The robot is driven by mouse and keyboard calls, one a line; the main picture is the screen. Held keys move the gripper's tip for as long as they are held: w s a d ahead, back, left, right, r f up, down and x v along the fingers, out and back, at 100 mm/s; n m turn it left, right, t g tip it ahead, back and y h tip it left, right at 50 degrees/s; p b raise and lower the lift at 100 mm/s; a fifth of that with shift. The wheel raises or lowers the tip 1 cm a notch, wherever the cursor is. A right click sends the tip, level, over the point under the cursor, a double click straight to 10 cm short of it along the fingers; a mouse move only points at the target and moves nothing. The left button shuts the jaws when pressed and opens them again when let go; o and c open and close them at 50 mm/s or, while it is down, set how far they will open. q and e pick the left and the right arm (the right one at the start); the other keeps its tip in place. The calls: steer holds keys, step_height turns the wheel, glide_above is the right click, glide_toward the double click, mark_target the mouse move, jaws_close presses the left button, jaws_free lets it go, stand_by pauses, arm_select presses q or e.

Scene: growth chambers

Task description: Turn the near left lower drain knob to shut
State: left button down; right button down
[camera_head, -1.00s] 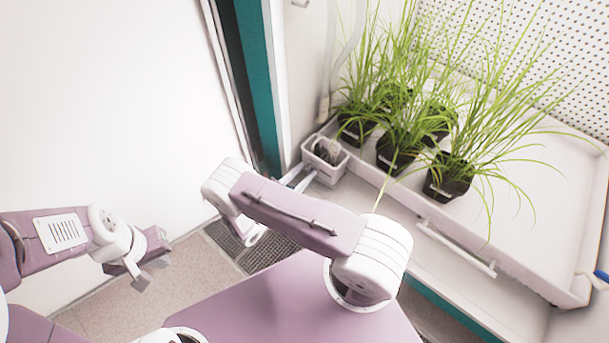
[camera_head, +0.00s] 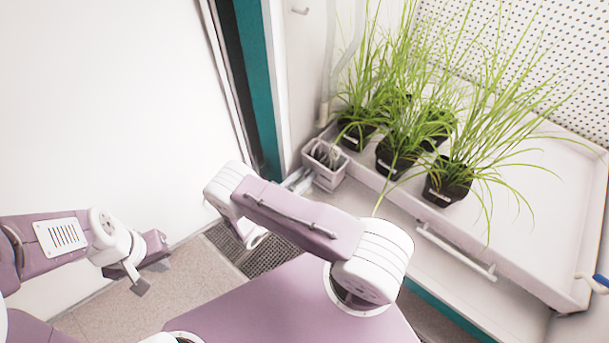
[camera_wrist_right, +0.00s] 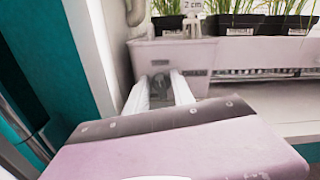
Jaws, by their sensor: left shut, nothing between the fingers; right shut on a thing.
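A small grey drain knob (camera_wrist_right: 160,82) shows in the right wrist view, below the front of a pale box at the tray's left corner. My right gripper (camera_wrist_right: 165,82) has its two white fingers shut on it, one on each side. In the head view the right gripper's fingers (camera_head: 300,180) reach in under the box, and the knob is hidden there. I cannot tell the knob's turn position. My left gripper (camera_head: 150,278) is shut and empty, held over the floor at the left.
The pale box (camera_head: 325,166) holds small grey items. The white tray (camera_head: 535,185) carries several black pots of grass. A white handle bar (camera_head: 455,250) runs along its front. A teal and white door frame (camera_head: 262,90) stands left of the box. A blue-ended tool (camera_head: 602,281) shows at the right edge.

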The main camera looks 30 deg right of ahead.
steer(key=n, duration=0.3)
steer(key=shift+w+n+p, duration=0.1)
steer(key=shift+n+p, duration=0.2)
steer(key=n, duration=0.3)
steer(key=shift+w+a+f+n, duration=0.1)
steer(key=shift+w+f+n, duration=0.1)
steer(key=shift+n, duration=0.1)
steer(key=n, duration=0.4)
steer(key=shift+f+n, duration=0.2)
steer(key=shift+n, duration=0.1)
steer(key=shift+w+a+f+n, duration=0.1)
steer(key=shift+f+n, duration=0.05)
steer(key=shift+n, duration=1.75)
steer(key=c, duration=1.5)
jaws_free()
steer(key=shift+n, duration=0.3)
steer(key=shift+a, duration=0.1)
